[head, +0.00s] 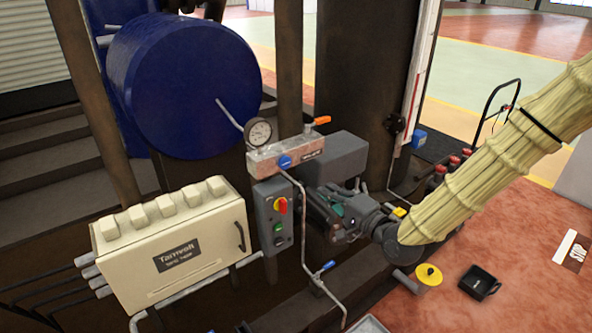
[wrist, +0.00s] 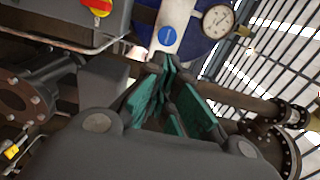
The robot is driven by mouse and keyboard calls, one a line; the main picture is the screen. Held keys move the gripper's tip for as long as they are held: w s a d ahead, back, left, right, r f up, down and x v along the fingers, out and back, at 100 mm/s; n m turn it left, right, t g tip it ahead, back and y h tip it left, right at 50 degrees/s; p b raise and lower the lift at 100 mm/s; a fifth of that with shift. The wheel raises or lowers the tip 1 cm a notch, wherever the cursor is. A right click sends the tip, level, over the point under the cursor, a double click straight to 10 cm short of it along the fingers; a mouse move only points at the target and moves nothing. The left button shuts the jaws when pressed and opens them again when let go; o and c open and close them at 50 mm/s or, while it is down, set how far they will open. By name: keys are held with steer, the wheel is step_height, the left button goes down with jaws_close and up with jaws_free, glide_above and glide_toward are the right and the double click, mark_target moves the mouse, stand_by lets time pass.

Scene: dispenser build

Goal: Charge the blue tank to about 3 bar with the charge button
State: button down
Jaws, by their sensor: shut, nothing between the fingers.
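The blue tank (head: 185,82) is a large cylinder at the upper left in the head view; part of it shows behind the gauge in the wrist view. A round white gauge (head: 258,132) stands on the metal block (head: 262,163) before it; the gauge also shows in the wrist view (wrist: 218,21), its reading too small to tell. A round blue button (head: 285,161) is on the block's front and in the wrist view (wrist: 167,36); its lettering is unreadable. My gripper (head: 312,200) is shut and empty, right of and below the button, apparently apart from it.
A grey switch box (head: 268,222) with a red-yellow knob (head: 280,206) and green button (head: 278,228) hangs below the block. An orange-handled valve (head: 321,120) sits at its right end. A blue-handled pipe valve (head: 326,267) is lower. A cream cabinet (head: 175,250) stands left.

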steer(key=shift+w+r, duration=0.15)
steer(key=shift+r, duration=0.3)
steer(key=shift+a, duration=0.1)
steer(key=p, duration=0.3)
glide_toward(291, 160)
steer(key=x, duration=0.5)
steer(key=shift+a+f, duration=0.2)
steer(key=shift+x, duration=0.9)
steer(key=shift+w, duration=0.15)
steer(key=shift+w+a+f, duration=0.1)
steer(key=shift+w+a, duration=0.25)
steer(key=shift+w, duration=0.15)
steer(key=shift+w+a, duration=0.1)
steer(key=shift+w, duration=0.1)
steer(key=shift+r, duration=0.45)
